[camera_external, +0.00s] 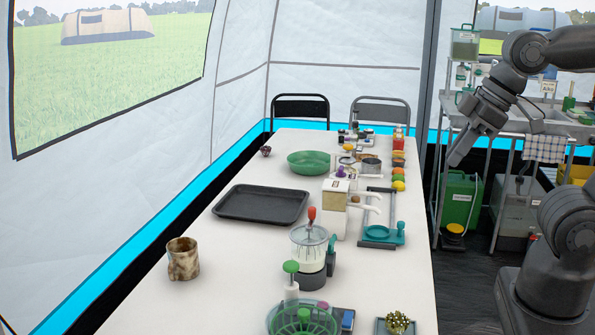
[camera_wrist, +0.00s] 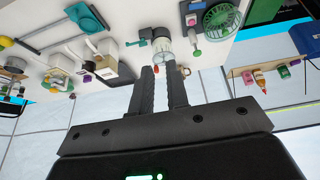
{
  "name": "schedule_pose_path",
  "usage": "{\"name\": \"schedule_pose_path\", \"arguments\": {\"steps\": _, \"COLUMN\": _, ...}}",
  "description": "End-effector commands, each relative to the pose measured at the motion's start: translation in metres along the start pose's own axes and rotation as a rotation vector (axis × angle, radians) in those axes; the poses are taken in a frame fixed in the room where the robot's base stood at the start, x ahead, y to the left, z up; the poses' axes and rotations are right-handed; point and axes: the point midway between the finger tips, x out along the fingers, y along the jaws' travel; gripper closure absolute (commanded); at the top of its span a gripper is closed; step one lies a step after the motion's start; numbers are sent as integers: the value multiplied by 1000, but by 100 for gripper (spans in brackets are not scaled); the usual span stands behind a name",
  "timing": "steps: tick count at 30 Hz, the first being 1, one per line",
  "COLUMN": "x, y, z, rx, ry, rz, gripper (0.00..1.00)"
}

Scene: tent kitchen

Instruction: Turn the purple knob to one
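A small purple knob (camera_external: 340,171) sits on top of a white box-shaped dispenser (camera_external: 334,210) with an amber front, mid-table. A purple spot near the white boxes in the wrist view (camera_wrist: 85,72) may be the same knob. The numbers on it are too small to read. My gripper (camera_external: 456,160) hangs in the air right of the table, well apart from the knob. In the wrist view its two fingers (camera_wrist: 162,78) stand apart with a gap between them and nothing visibly held.
A black tray (camera_external: 262,204) and green bowl (camera_external: 315,163) lie left. A cart (camera_external: 540,122) stands right.

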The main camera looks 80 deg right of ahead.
Motion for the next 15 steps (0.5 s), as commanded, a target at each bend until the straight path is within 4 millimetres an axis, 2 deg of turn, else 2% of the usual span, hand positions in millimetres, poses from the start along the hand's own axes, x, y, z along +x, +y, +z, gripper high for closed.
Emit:
{"name": "schedule_pose_path", "arguments": {"steps": 1, "x": 1, "y": 4, "z": -8, "rx": 2, "ry": -14, "rz": 10, "gripper": 81}}
{"name": "schedule_pose_path", "arguments": {"steps": 8, "x": 8, "y": 36, "z": -67, "rx": -12, "ry": -106, "rz": 65, "gripper": 62}}
{"name": "schedule_pose_path", "arguments": {"steps": 13, "x": 23, "y": 69, "z": -109, "rx": -22, "ry": -183, "rz": 90, "gripper": 48}}
{"name": "schedule_pose_path", "arguments": {"steps": 15, "x": 31, "y": 86, "z": -125, "rx": -24, "ry": -214, "rz": 95, "gripper": 47}}
